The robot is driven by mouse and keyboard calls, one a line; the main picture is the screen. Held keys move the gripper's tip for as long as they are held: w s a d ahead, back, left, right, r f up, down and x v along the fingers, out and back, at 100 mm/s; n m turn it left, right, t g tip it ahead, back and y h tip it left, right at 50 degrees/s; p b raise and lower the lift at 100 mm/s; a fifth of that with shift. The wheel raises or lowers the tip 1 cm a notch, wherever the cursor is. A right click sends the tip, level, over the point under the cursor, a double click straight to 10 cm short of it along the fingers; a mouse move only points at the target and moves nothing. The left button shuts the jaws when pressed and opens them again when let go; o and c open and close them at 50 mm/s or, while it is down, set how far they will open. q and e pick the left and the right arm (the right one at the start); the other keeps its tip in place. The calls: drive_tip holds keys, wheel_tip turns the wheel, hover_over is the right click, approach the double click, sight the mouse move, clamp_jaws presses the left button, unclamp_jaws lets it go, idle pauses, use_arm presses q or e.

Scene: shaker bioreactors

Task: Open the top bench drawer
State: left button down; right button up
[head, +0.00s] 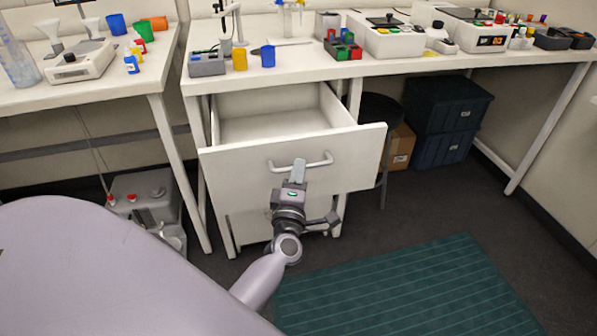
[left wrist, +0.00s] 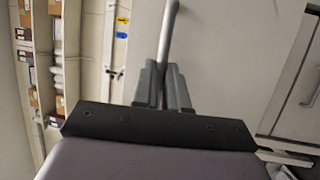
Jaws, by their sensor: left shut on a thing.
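The top bench drawer (head: 292,160) is pulled well out from under the bench, and its inside (head: 275,124) looks empty. Its bar handle (head: 318,162) is on the middle of the front panel. My left gripper (head: 298,172) is at the handle, with its fingers shut on the bar. In the left wrist view the handle (left wrist: 169,35) runs up from between the two fingers of the left gripper (left wrist: 163,85). My right gripper is not in view.
The bench top (head: 300,72) above carries instruments, cups and coloured blocks. A lower drawer front (head: 245,222) is below the open drawer. Dark blue crates (head: 445,145), a cardboard box (head: 401,147) and a stool (head: 382,120) stand to the right. A green mat (head: 400,290) lies on the floor.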

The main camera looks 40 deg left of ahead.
use_arm(q)
drive_tip(key=shift+s+d, duration=0.15)
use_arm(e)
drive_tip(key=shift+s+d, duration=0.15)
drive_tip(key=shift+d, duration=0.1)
use_arm(q)
drive_tip(key=c, duration=1.2)
unclamp_jaws()
drive_tip(key=shift+o, duration=0.2)
drive_tip(key=shift+s+d, duration=0.1)
drive_tip(key=shift+s, duration=0.05)
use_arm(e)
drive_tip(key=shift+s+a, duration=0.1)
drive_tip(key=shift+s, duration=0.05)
